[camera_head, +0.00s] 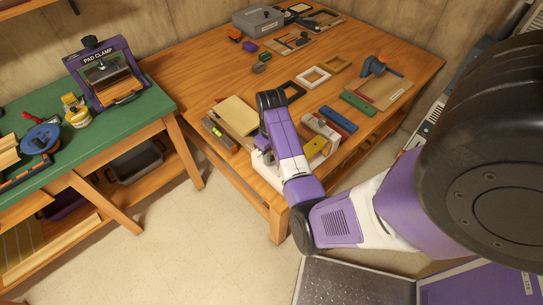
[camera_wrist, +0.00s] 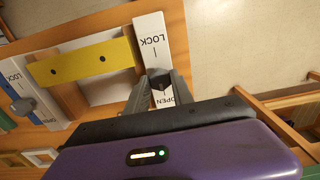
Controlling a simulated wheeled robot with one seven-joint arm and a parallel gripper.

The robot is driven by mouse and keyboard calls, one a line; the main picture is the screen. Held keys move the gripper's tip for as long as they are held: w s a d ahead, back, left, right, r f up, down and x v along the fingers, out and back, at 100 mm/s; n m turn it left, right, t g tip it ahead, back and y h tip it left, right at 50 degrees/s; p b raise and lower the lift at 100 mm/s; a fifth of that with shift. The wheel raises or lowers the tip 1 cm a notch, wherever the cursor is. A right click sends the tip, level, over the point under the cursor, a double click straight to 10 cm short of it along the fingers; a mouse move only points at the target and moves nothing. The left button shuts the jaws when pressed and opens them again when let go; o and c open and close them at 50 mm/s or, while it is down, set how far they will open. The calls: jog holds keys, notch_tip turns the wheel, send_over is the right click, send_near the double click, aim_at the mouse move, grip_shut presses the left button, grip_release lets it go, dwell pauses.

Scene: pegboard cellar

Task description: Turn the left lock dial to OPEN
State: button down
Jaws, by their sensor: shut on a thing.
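The lock dial in my grip (camera_wrist: 159,82) is a small dark knob on a white plate (camera_wrist: 150,24) marked LOCK and OPEN, both upside down in the wrist view. My gripper (camera_wrist: 158,77) has one finger on each side of the knob and is shut on it. The fingers and my purple wrist cover part of the plate near OPEN. Which mark the knob points to I cannot tell. A second dial (camera_wrist: 23,105) sits on a similar LOCK/OPEN plate at the wrist view's left, apart from my gripper. In the head view my arm hides the held dial.
A yellow bar (camera_wrist: 80,63) lies between the two plates; it also shows in the head view (camera_head: 316,147). Red, blue and green blocks, frames and tools lie on the wooden table (camera_head: 205,72). A green-topped bench (camera_head: 150,105) with a pad clamp stands at left.

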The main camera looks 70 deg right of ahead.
jog(key=c, duration=1.1)
grip_release()
jog(key=shift+r, duration=0.15)
jog(key=shift+r+b, duration=0.5)
jog(key=shift+r, duration=3.3)
